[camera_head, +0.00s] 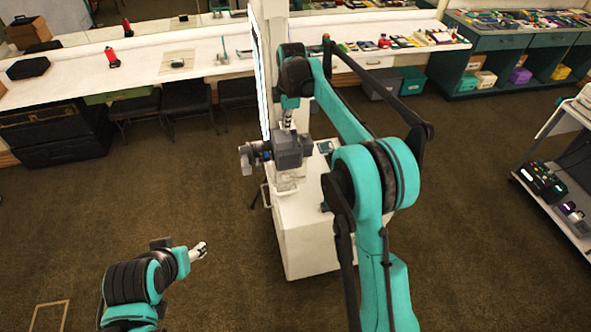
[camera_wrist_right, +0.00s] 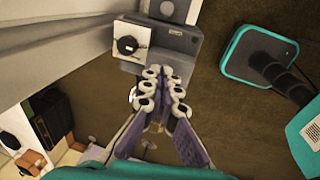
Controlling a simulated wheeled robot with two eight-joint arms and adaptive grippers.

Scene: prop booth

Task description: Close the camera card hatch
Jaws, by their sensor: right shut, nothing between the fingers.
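A dark grey camera (camera_head: 291,150) stands on a white cart (camera_head: 303,240), its lens end pointing left. In the right wrist view the grey camera body (camera_wrist_right: 184,46) lies just beyond my fingertips. A pale square panel (camera_wrist_right: 130,44) with a black round part shows on its left side; I cannot tell whether this is the card hatch or how far any hatch is open. My right gripper (camera_head: 288,118) is just above the camera. In the wrist view (camera_wrist_right: 160,88) its fingers are together and empty; contact is unclear. My left gripper (camera_head: 199,251) is low at the left, away from the cart.
A tall white-edged panel (camera_head: 260,75) stands close behind the camera's left side. A long white counter (camera_head: 130,70) runs along the back. A shelf cart (camera_head: 567,215) stands at the far right. The brown floor around the white cart is mostly clear.

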